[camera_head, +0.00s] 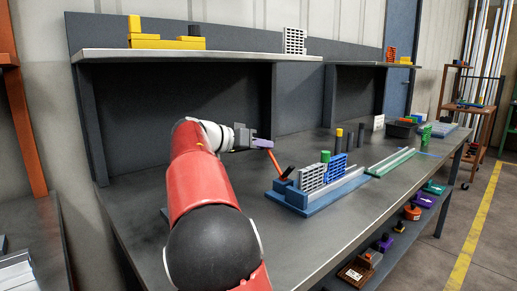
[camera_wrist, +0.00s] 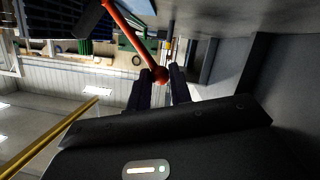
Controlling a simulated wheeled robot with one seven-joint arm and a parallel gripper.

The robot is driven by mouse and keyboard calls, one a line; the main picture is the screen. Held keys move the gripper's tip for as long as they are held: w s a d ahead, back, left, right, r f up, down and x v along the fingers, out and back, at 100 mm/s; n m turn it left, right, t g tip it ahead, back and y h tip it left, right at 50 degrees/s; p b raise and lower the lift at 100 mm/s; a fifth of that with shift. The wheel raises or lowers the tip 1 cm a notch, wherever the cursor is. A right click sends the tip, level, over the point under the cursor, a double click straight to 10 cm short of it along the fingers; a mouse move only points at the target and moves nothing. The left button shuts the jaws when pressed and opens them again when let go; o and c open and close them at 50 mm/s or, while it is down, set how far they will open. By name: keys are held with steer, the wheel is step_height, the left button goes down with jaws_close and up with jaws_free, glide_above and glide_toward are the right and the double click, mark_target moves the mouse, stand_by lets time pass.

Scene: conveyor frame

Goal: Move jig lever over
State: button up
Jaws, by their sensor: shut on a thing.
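The jig lever (camera_head: 274,162) is an orange-red rod rising from the left end of the jig, tilted up and to the left. Its round knob (camera_wrist: 160,75) sits between the fingertips in the wrist view. My gripper (camera_head: 264,143) is shut on the knob end of the lever; the fingers also show in the wrist view (camera_wrist: 163,82). The jig (camera_head: 318,199) has a blue base and a grey rail, with grey and blue slotted blocks standing on it. A small black part (camera_head: 287,172) is at the lever's lower end.
A green-based rail (camera_head: 390,162) lies to the right of the jig on the dark workbench (camera_head: 240,255). Black bins (camera_head: 401,128) stand farther back. A shelf (camera_head: 200,55) with yellow blocks (camera_head: 165,42) overhangs the back. The bench front near the jig is clear.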

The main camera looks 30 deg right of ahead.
steer(key=shift+s+d+r+b, duration=0.1)
steer(key=shift+s+r+b, duration=0.2)
steer(key=shift+s+r, duration=0.45)
steer(key=shift+s+f, duration=0.1)
steer(key=shift+s+d+r+b, duration=0.1)
steer(key=shift+s+r+b, duration=0.2)
steer(key=shift+s+b, duration=0.3)
steer(key=shift+s+d+r+b, duration=0.1)
steer(key=shift+s+r+b, duration=0.25)
steer(key=shift+s, duration=0.4)
steer(key=shift+s+f, duration=0.1)
